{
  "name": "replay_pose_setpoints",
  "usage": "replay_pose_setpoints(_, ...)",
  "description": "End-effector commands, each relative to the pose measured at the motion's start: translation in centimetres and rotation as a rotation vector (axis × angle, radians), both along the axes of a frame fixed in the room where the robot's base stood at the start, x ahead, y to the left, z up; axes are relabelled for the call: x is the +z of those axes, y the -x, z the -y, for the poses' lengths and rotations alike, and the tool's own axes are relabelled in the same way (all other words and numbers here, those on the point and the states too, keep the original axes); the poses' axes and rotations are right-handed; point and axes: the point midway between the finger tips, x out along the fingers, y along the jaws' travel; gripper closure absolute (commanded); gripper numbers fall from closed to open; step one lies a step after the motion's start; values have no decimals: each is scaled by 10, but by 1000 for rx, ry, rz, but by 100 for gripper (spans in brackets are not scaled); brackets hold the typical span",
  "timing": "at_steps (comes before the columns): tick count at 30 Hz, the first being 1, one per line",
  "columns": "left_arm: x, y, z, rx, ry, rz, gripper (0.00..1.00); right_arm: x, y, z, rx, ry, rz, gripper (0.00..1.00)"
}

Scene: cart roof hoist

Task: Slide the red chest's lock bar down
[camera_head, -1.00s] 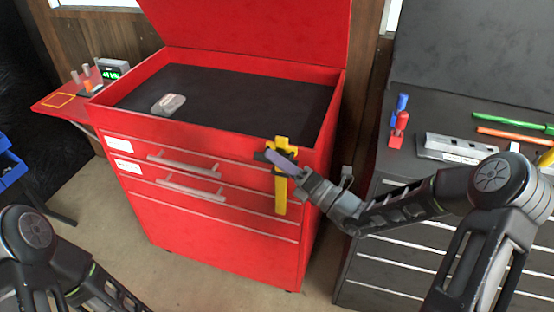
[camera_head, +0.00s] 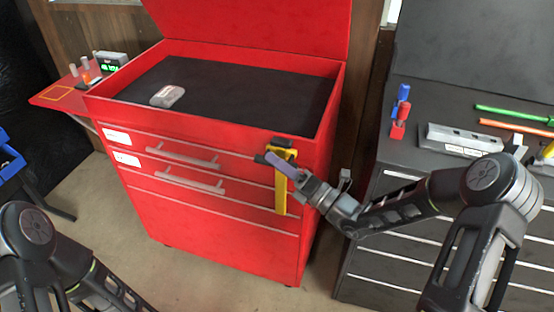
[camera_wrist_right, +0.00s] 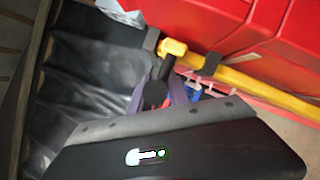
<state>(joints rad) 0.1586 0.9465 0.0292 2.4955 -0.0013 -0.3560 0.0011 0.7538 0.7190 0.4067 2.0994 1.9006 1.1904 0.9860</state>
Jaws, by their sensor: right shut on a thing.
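The red chest (camera_head: 215,215) stands in the middle of the head view with its lid raised. Its yellow lock bar (camera_head: 281,192) runs upright down the right part of the drawer fronts, its top just below the chest's rim. My right gripper (camera_head: 270,160) is at the upper end of the bar, shut on the bar's dark handle. In the right wrist view the yellow bar (camera_wrist_right: 255,84) passes through a dark bracket (camera_wrist_right: 211,63), and the dark handle (camera_wrist_right: 157,88) stands between my purple fingers. My left gripper is out of view; only my left arm shows.
A grey device (camera_head: 167,96) lies on the chest's dark top. A dark cabinet (camera_head: 440,175) with tools stands close on the right. A red side shelf (camera_head: 62,98) with small parts and a green display (camera_head: 110,66) is on the left.

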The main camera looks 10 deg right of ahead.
Motion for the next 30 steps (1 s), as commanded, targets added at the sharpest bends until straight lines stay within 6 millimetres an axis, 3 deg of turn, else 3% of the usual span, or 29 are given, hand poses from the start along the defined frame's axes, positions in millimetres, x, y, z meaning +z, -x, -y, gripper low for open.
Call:
replay_pose_setpoints(4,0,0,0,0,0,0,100,-8,2,0,2,2,-19,100)
replay_pose_setpoints(5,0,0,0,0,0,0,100,-8,2,0,3,2,-20,77)
replay_pose_setpoints(12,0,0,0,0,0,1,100,-6,2,0,2,2,-15,57)
replay_pose_setpoints(23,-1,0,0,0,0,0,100,-5,5,3,1,2,-10,57)
replay_pose_setpoints(30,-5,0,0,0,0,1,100,-13,29,23,-1,2,-12,57)
